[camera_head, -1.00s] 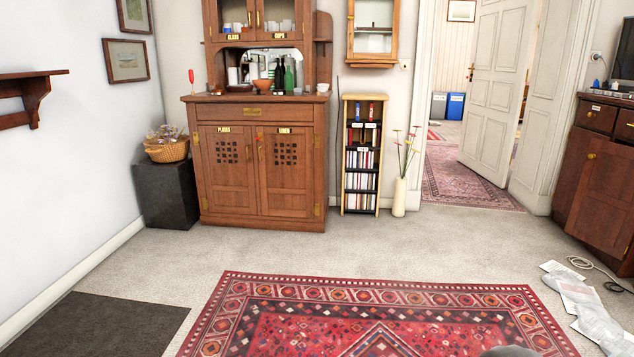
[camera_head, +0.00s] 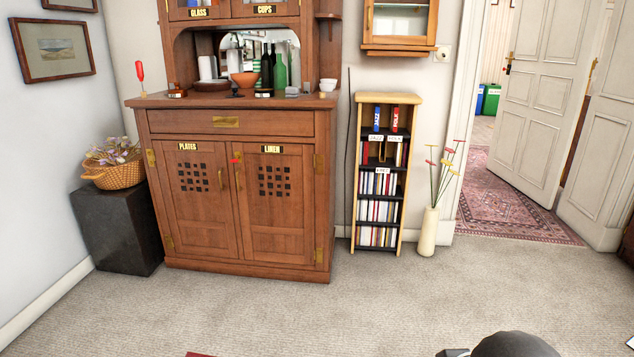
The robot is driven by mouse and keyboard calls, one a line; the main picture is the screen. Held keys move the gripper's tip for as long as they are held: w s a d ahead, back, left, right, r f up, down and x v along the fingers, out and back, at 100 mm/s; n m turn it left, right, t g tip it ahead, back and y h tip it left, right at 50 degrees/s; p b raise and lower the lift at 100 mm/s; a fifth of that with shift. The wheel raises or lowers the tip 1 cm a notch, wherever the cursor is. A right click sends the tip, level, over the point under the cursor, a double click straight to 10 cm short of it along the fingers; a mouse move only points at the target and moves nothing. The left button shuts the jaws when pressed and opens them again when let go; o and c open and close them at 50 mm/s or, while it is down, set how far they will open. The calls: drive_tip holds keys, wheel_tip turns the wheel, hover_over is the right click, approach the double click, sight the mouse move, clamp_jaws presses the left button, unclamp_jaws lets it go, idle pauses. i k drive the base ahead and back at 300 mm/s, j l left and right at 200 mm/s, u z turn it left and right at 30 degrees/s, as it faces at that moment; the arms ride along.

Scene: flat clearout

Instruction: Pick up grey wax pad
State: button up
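I cannot make out a grey wax pad for certain. A small grey item (camera_head: 292,91) lies on the top of the wooden sideboard (camera_head: 230,123), right of the green bottle (camera_head: 280,72); it is too small to identify. The sideboard stands ahead, its doors labelled PLATES and LINEN, both shut. A dark rounded part of my own body shows at the bottom edge, right of centre. My gripper's fingers are not in view.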

sight(291, 92)
drive_tip(key=i+u, duration=0.1)
drive_tip(key=i, duration=1)
drive_tip(key=i+l, duration=0.2)
drive_tip(key=i, duration=0.9)
drive_tip(key=j+u, duration=0.05)
